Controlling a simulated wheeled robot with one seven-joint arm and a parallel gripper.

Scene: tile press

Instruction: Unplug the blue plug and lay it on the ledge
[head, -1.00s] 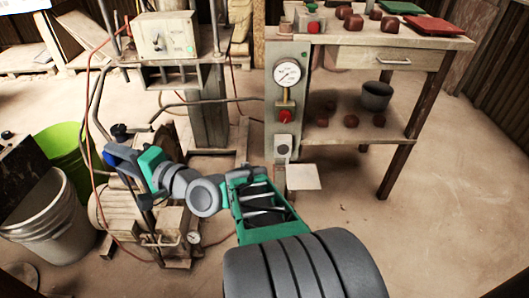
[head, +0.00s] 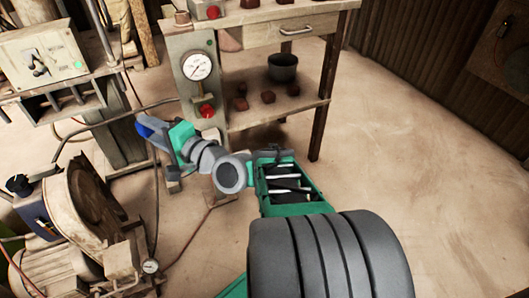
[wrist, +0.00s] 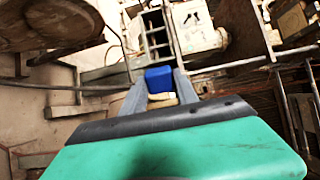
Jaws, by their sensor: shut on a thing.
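My gripper (head: 147,126) shows in the head view left of centre, in front of the post with the gauge. The blue plug (wrist: 158,78) is between its two grey fingers in the wrist view, and they are shut on it. Blue also shows at the gripper's end in the head view. No cord on the plug can be made out. I cannot clearly see the ledge in either view now; my arm covers the area at the foot of the gauge post (head: 184,82).
A workbench (head: 318,118) with a drawer and a lower shelf holding a dark pot (head: 283,68) stands behind. Machinery with a large wheel (head: 95,205) stands at lower left, close to my arm. A control box (head: 40,55) is at upper left. Floor at right is clear.

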